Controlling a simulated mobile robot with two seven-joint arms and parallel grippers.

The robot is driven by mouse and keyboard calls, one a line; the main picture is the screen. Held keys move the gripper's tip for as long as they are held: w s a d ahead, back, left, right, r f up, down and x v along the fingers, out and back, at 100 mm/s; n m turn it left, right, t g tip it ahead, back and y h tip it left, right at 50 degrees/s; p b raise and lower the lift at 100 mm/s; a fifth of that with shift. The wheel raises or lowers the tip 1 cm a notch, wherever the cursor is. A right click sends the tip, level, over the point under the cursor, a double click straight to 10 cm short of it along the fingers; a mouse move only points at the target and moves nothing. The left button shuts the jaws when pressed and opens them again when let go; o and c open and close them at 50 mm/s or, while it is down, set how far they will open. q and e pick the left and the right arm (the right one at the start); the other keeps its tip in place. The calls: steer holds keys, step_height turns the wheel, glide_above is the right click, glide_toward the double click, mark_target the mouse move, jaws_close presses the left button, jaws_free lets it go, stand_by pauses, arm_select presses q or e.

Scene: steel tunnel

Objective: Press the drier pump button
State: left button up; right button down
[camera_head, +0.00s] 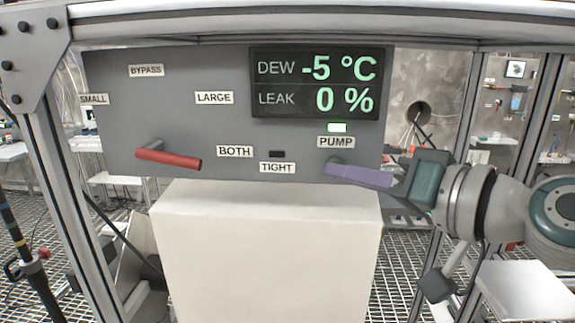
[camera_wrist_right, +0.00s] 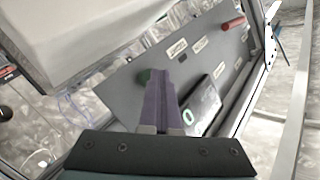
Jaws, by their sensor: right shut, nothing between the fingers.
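The grey panel (camera_head: 200,125) carries a PUMP label (camera_head: 336,142) on its right side. A lit pale-green lamp (camera_head: 337,127) is above that label. The gripper's purple fingers are shut and empty, with the tips at the button. My left gripper is not in view.
The panel display (camera_head: 318,83) reads DEW -5 °C and LEAK 0 %. A red-handled lever (camera_head: 170,158) sticks out at the left, among BYPASS, SMALL, LARGE and BOTH labels. A dark lamp (camera_head: 277,153) is above TIGHT. A white box (camera_head: 265,250) stands below the panel. Metal posts frame both sides.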

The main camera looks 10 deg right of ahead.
steer(key=s+a+p, duration=0.1)
steer(key=s+p, duration=0.1)
steer(key=s, duration=0.3)
steer(key=shift+s+a, duration=0.35)
steer(key=shift+s, duration=0.05)
